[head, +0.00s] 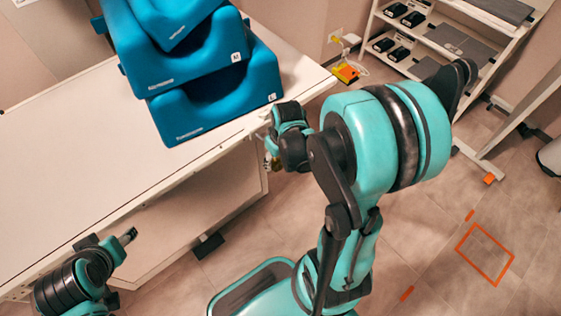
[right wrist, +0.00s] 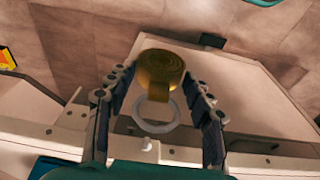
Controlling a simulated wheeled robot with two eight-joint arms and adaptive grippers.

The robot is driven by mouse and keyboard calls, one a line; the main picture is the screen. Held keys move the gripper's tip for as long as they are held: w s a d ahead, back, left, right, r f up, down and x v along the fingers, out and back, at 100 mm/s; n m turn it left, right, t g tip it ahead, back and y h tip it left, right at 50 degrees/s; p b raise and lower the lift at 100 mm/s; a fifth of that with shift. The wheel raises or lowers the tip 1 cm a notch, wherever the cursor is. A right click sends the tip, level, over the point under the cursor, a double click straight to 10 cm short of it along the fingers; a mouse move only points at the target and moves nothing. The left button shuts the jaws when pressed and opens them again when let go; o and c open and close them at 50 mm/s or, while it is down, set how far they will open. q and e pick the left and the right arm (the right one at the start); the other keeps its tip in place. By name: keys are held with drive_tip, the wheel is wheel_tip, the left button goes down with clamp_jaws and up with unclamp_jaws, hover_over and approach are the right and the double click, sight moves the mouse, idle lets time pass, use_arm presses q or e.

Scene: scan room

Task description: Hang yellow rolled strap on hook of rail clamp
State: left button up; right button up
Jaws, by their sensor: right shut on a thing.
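The yellow rolled strap (right wrist: 160,67) is between the fingertips of my right gripper (right wrist: 158,82) in the right wrist view. The gripper is shut on it, and a pale ring (right wrist: 155,126) hangs at the strap's near side. In the head view my right gripper (head: 271,160) is beside the table's right-hand edge, and the strap is mostly hidden there. A small pale knob (right wrist: 147,145) shows on the edge rail near the ring. I cannot tell whether it is the clamp's hook. My left gripper (head: 128,236) is at the lower left by the table's front side, its opening unclear.
The white table (head: 70,150) carries stacked blue cushions (head: 215,95) at its far end, close to my right gripper. A shelf rack (head: 430,40) stands at the back right. A yellow-orange item (head: 346,74) lies near the wall.

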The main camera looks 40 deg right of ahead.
drive_tip(key=w+f+b, duration=0.1)
drive_tip(key=w+b, duration=0.1)
drive_tip(key=w, duration=0.5)
drive_tip(key=shift+w+a+f, duration=0.2)
drive_tip(key=shift+a+f, duration=0.1)
drive_tip(key=shift+f, duration=0.05)
idle(0.5)
idle(0.5)
drive_tip(key=o, duration=1.5)
drive_tip(key=shift+c, duration=0.2)
wheel_tip(320, 180, up, 12)
drive_tip(key=s, duration=0.2)
